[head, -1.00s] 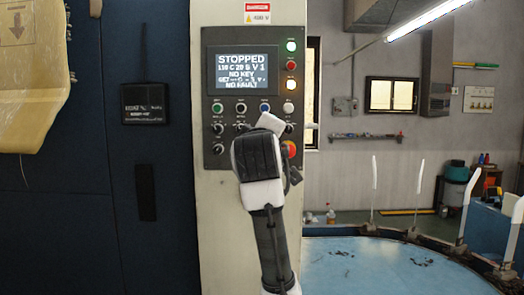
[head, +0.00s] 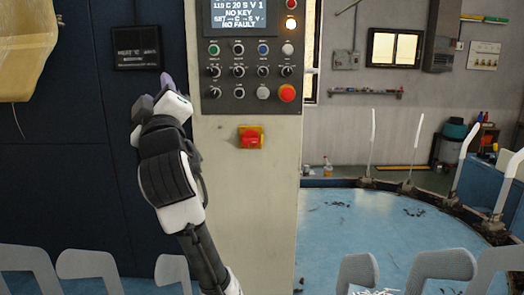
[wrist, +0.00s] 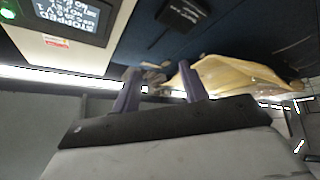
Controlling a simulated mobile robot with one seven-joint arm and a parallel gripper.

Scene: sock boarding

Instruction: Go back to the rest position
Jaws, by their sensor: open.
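My gripper (head: 155,92) is in the head view, raised in front of the dark blue cabinet (head: 70,190), left of the control panel (head: 225,103). Its purple fingers are apart, with nothing between them. In the wrist view my gripper (wrist: 157,82) also shows its two fingers spread and empty. The panel's screen (head: 243,18) reads "NO KEY" and "NO FAULT"; its top is cut off in the head view. My gripper touches no button that I can see.
A red and yellow switch (head: 250,137) sits below the panel. A black box (head: 136,46) is on the cabinet, close to the gripper. A yellowish sheet (head: 25,50) hangs at the upper left. Grey curved pieces (head: 85,266) line the front. A round blue table (head: 350,235) is right.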

